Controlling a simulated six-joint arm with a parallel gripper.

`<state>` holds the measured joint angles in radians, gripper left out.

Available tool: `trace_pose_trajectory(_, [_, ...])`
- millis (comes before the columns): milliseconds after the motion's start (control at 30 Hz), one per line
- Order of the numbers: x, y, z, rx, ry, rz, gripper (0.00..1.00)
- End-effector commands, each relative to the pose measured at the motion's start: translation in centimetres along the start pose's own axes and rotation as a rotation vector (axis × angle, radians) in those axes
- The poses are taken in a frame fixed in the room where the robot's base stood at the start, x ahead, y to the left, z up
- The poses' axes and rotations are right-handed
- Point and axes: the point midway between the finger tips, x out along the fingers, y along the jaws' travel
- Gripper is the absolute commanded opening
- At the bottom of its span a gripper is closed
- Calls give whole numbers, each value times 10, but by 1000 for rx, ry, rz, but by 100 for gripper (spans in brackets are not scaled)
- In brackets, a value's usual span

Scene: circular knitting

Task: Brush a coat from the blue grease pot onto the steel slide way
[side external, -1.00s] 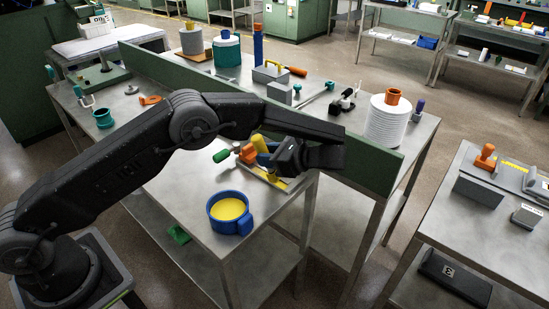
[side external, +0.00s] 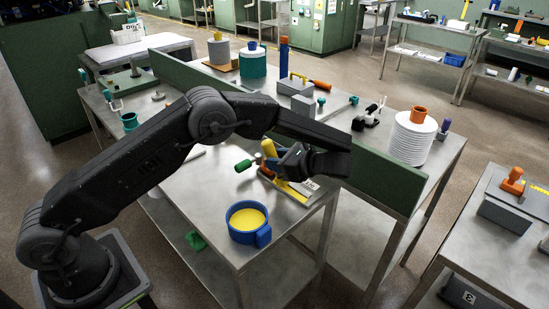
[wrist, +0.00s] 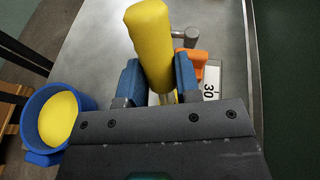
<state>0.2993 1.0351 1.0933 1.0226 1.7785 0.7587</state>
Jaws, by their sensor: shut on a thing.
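My gripper (side external: 283,160) is shut on a yellow-handled brush (side external: 268,147). In the wrist view the yellow handle (wrist: 150,45) stands between the two blue finger pads of my gripper (wrist: 158,80); its bristles are hidden. The blue grease pot (side external: 233,231), filled with yellow grease, stands upright on the near bench, in front and left of my gripper. It also shows at the left edge of the wrist view (wrist: 32,100). The steel slide way (side external: 298,194) lies on the bench below my gripper and is partly hidden by it. A plate marked 30 (wrist: 211,84) shows there.
An orange part (wrist: 190,62) and a green-handled tool (side external: 243,165) are close to my gripper. A green low wall (side external: 375,186) runs behind the bench. A white stacked cylinder (side external: 412,140) stands beyond it. Bench top left of the pot is clear.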

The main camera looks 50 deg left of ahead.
Motion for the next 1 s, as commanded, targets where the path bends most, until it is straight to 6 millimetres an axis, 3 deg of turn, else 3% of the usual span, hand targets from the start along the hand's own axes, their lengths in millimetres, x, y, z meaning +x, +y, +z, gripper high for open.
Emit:
trace_pose_trajectory(867, [-75, 18, -24, 1, 1, -1, 10])
trace_pose_trajectory(1000, [-81, 16, -5, -4, 3, 0, 10])
